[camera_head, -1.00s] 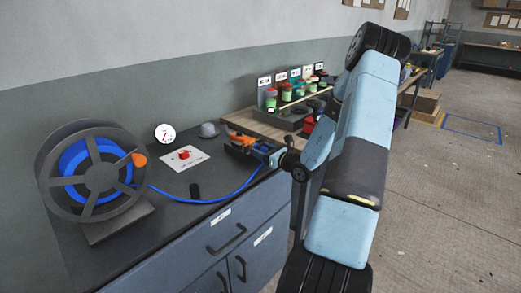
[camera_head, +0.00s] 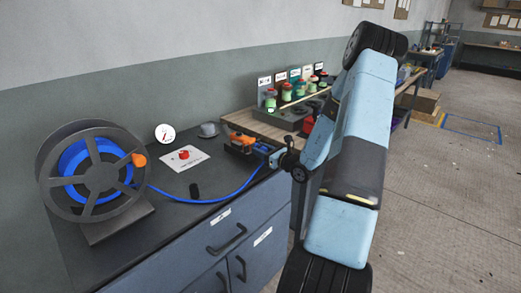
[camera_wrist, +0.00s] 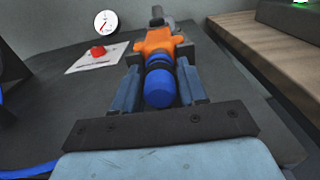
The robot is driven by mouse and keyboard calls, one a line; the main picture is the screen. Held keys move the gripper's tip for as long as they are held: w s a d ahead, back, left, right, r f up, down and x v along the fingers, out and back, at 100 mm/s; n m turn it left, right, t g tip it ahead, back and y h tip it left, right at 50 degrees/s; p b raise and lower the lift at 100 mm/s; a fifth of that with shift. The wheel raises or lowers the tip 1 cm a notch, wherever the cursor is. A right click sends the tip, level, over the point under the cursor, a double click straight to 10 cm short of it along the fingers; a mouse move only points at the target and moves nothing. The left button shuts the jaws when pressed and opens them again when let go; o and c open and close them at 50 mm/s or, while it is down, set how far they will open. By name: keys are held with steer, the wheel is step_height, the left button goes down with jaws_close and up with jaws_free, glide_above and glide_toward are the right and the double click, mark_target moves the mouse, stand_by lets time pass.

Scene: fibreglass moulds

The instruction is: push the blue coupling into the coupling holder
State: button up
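The blue coupling (camera_wrist: 159,88) is between the two fingers of my gripper (camera_wrist: 160,74) in the wrist view. The fingers lie close along both its sides, and the gripper looks shut on it. The orange coupling holder (camera_wrist: 157,41) is straight ahead, in line with the coupling. The coupling's dark collar meets or nearly meets the holder; how deep it sits I cannot tell. In the head view the orange holder (camera_head: 238,139) is at the bench's far end, with my gripper (camera_head: 272,157) at its right side. The coupling is too small there to make out.
A blue hose (camera_head: 218,199) runs along the dark bench from a reel (camera_head: 92,170) towards my gripper. A red button on a white card (camera_head: 184,156) and a round gauge (camera_head: 165,133) are left of the holder. A wooden bench with several jars (camera_head: 293,97) stands behind.

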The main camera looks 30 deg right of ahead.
jaws_close()
steer(key=shift+s+d, duration=0.15)
steer(key=shift+s, duration=0.1)
steer(key=shift+v, duration=2.7)
